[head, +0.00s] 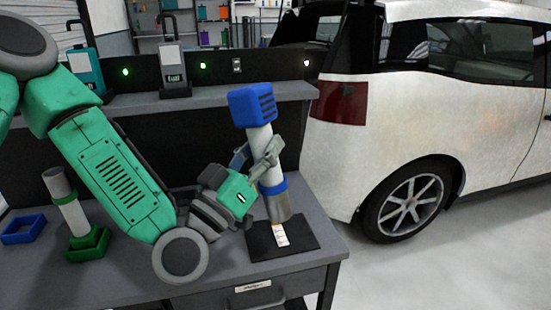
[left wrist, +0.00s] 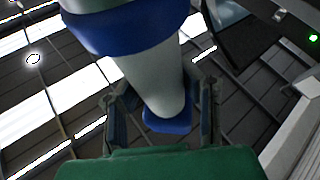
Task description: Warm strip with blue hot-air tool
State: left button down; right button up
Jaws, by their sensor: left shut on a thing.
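The blue hot-air tool (head: 262,140) has a blue cap, a white body, a blue ring and a grey nozzle. My left gripper (head: 261,163) is shut on its white body and holds it nearly upright, nozzle down. The left wrist view shows the tool (left wrist: 155,80) between the two fingers (left wrist: 162,110). The strip (head: 280,235) is a small pale piece with marks, lying on a black mat (head: 303,240). The nozzle end is just above or at the strip's far end; I cannot tell whether they touch. My right gripper is not in view.
A similar tool with a green ring (head: 68,203) stands in a green holder (head: 88,246) at left. An empty blue holder (head: 22,230) is beside it. The grey bench (head: 130,283) ends right of the mat. A shelf (head: 215,97) runs behind; a white car (head: 440,110) stands at right.

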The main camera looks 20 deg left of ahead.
pick_arm(q)
jog(key=w+a+f+b, duration=0.1)
jog(key=w+a+f, duration=0.1)
jog(key=w, duration=0.5)
jog(key=w+a+f+b, duration=0.2)
jog(key=w+a, duration=0.3)
jog(key=w, duration=0.1)
jog(key=shift+w+a+f, duration=0.25)
jog(key=shift+w+a, duration=0.05)
jog(key=shift+w, duration=0.05)
jog(key=shift+a+f, duration=0.1)
jog(key=shift+a, duration=0.25)
jog(key=shift+d, duration=0.25)
jog(key=shift+a, duration=0.15)
dwell(0.4)
dwell(1.2)
